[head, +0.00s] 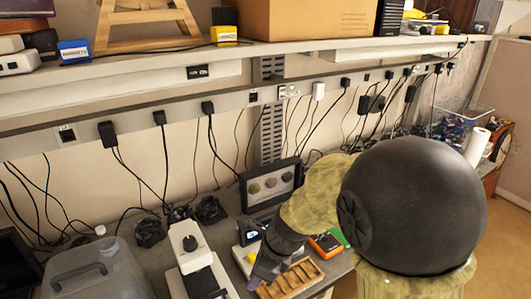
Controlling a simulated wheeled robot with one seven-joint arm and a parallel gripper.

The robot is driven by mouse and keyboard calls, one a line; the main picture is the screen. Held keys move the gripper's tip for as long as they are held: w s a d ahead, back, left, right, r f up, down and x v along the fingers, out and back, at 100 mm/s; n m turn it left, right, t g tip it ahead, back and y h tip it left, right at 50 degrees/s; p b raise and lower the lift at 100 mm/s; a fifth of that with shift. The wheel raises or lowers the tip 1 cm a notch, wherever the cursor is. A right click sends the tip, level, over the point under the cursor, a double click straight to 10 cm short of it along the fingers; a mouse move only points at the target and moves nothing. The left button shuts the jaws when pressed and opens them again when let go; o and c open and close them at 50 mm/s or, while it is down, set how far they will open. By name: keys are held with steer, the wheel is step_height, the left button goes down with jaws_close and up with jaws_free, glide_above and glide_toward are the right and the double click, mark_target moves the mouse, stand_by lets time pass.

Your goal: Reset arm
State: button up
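My arm reaches in from the right in the head view, with a large black round joint and mottled yellow-green links. Its dark grey end points down and left over the workbench (152,262). My gripper (258,282) is at the bench, beside a wooden compartment tray (305,270) and overlapping it in the picture. The fingers are small and partly hidden by the wrist. I cannot tell whether they are open, or whether they touch the tray.
A grey jerrycan (90,275), a white instrument (188,240), a panel with round dials (268,186) and an orange meter (325,243) crowd the bench. Above runs a shelf (200,57) with a cardboard box (305,20). Plugs and cables line the wall. Open floor (505,240) shows at right.

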steer(key=s+d+f+n+h+b, duration=0.2)
steer(key=d+n, duration=0.7)
steer(key=n, duration=0.1)
steer(key=s+d+f+n+t+h+b, duration=0.1)
steer(key=s+d+f+n+h+b, duration=0.1)
steer(key=d+n, duration=0.7)
steer(key=shift+s+f+n+b, duration=0.5)
steer(key=shift+s+f+n, duration=0.25)
steer(key=shift+n, duration=0.15)
